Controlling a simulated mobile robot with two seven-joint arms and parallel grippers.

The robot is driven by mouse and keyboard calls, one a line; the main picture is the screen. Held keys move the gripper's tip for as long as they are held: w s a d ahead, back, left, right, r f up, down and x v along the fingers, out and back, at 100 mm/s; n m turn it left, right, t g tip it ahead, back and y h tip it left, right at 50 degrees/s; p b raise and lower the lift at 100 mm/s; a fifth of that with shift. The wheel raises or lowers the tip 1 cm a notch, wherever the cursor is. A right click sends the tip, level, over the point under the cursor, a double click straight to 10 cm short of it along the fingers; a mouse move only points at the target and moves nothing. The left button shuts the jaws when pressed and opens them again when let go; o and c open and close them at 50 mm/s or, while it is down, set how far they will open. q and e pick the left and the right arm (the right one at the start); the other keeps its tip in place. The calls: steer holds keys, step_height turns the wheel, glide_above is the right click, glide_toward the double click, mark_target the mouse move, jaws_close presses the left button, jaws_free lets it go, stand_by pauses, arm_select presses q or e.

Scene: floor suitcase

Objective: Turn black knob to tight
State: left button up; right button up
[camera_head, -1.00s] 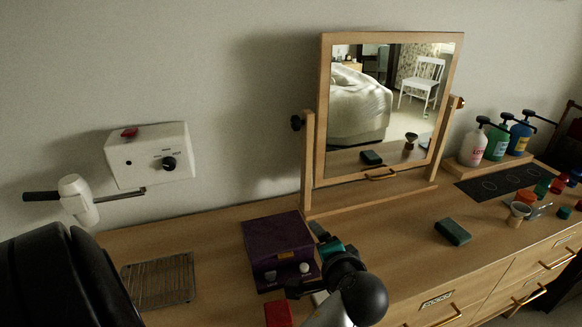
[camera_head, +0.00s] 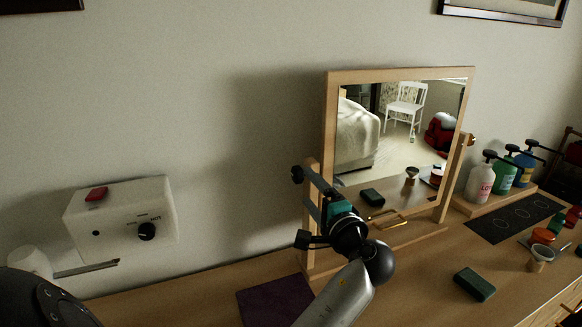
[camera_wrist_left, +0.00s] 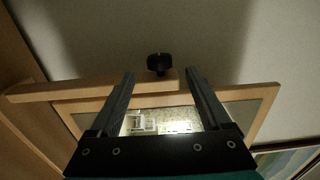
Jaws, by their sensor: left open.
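The black knob (camera_head: 297,174) is on the left post of the tilting mirror's wooden frame (camera_head: 400,72). In the left wrist view the knob (camera_wrist_left: 158,63) appears between and just beyond the two fingertips, apart from both. My left gripper (camera_head: 309,188) is open and empty, with its fingers reaching up toward the knob beside the left post. In the left wrist view the open fingers (camera_wrist_left: 160,75) frame the knob and the top of the post. No tight or loose marking is legible near the knob. My right gripper is not in view.
A white wall box (camera_head: 120,215) with its own small black dial is at left. A dark green block (camera_head: 474,284) and pump bottles (camera_head: 480,185) are at right. The wall is close behind the mirror.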

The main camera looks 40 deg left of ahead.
mark_target(293, 171)
arm_select(q)
steer(key=x, duration=0.9)
steer(key=shift+w+a+p, duration=0.15)
steer(key=shift+a+p, duration=0.15)
steer(key=shift+a, duration=0.05)
steer(key=shift+w+a, duration=0.25)
steer(key=shift+a, duration=0.2)
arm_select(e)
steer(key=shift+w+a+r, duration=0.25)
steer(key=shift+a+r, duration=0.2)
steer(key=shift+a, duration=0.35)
arm_select(q)
steer(key=shift+c, duration=0.3)
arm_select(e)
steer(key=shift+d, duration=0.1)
